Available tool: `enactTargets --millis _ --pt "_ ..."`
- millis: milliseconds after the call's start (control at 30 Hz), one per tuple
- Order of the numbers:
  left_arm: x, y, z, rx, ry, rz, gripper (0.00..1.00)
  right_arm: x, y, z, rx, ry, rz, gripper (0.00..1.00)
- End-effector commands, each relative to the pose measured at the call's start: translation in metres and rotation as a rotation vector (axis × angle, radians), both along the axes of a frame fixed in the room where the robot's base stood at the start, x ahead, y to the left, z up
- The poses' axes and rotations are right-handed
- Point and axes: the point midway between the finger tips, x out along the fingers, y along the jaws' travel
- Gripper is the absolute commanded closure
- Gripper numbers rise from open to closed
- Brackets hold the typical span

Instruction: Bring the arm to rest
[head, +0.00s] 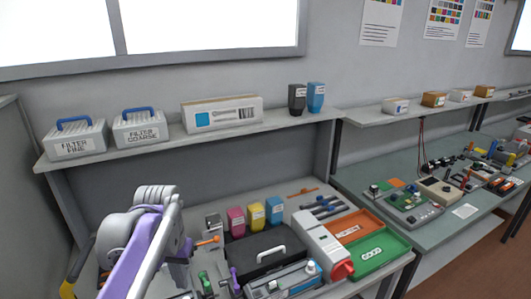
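My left arm comes in from the lower left, with a purple link and rounded grey joints. My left gripper (180,268) is at the lower end of this arm, low over the left part of the workbench. Its fingers are mostly hidden by the arm, so I cannot tell whether it is open or holds anything. My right gripper is not in view. Toner cartridges stand in a row on the bench to the right of the arm: dark grey (213,224), magenta (236,222), yellow (256,216) and blue (274,211).
A black case (250,262) with a light handle lies in front of the cartridges. Right of it are a white-and-red device (322,246), an orange tray (357,224) and a green tray (396,246). Filter boxes (140,130) and bottles stand on the shelf (270,131) above.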

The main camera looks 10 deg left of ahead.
Motion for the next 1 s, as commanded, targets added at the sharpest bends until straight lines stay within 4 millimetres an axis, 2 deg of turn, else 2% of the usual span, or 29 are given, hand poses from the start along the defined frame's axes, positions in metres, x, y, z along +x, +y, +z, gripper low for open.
enactTargets --millis 167,300,500,667,1000 --pt "-0.039 -0.024 -0.034 0.015 -0.145 -0.012 1.00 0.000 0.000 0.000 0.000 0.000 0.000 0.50" --pt "-0.073 -0.042 -0.071 0.018 -0.286 -0.018 1.00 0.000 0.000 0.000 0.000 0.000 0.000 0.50" --pt "-0.109 -0.058 -0.115 0.007 -0.435 -0.024 1.00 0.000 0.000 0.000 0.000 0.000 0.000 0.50" --pt "-0.119 -0.062 -0.130 0.002 -0.484 -0.026 1.00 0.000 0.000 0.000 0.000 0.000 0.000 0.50" --pt "-0.119 -0.062 -0.131 0.001 -0.490 -0.025 1.00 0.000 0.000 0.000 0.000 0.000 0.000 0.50"
